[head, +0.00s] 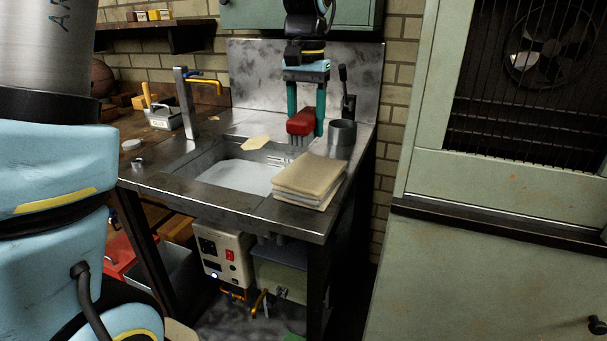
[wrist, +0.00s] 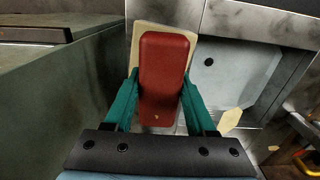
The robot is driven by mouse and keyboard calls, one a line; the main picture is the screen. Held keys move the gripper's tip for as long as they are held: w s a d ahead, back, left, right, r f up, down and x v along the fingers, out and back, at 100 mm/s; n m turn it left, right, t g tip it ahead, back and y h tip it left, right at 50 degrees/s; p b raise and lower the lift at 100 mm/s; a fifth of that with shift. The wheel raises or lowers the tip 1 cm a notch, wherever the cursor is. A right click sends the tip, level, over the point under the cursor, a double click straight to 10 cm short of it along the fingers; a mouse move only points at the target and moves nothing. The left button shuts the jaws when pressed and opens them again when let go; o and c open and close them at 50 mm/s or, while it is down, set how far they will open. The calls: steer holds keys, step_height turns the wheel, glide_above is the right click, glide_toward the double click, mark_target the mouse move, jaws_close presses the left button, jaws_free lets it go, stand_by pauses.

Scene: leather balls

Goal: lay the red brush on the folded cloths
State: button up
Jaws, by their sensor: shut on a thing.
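The red brush (head: 301,122) has a red block body with grey bristles hanging downward. My gripper (head: 306,112) points down with its two green fingers shut on the brush's sides. In the wrist view the brush (wrist: 164,70) lies lengthwise between the fingers (wrist: 160,82). The folded cloths (head: 309,179) form a beige and whitish stack on the sink unit's front right corner. In the wrist view the cloths (wrist: 135,45) show beneath the brush, which hides most of them. In the head view the brush is raised above and behind the stack, apart from it.
A metal cup (head: 342,137) stands close right of the brush, near an upright lever (head: 344,88). The sink basin (head: 238,175) is left of the cloths, with a pale yellow piece (head: 255,143) at its back edge. A tall green cabinet (head: 490,240) stands at right.

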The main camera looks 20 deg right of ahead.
mark_target(306, 177)
step_height(306, 177, down, 9)
steer(key=shift+f+p, duration=0.15)
steer(key=shift+p, duration=0.35)
steer(key=shift+f, duration=0.1)
steer(key=o, duration=1.2)
step_height(306, 177, up, 12)
steer(key=shift+r+b, duration=0.15)
steer(key=shift+b, duration=0.25)
steer(key=w+a+f+n, duration=0.15)
steer(key=a+f, duration=0.25)
steer(key=a, duration=0.4)
steer(key=w+a+f+n, duration=0.15)
steer(key=a+f, duration=0.25)
steer(key=a, duration=0.4)
steer(key=s+a+f+n, duration=0.2)
steer(key=s+a+f, duration=0.1)
steer(key=a, duration=0.4)
steer(key=s+a+f+n+t, duration=0.1)
steer(key=s+a+f+n, duration=0.1)
steer(key=s+a+f, duration=0.2)
steer(key=a, duration=0.3)
steer(key=shift+t, duration=0.3)
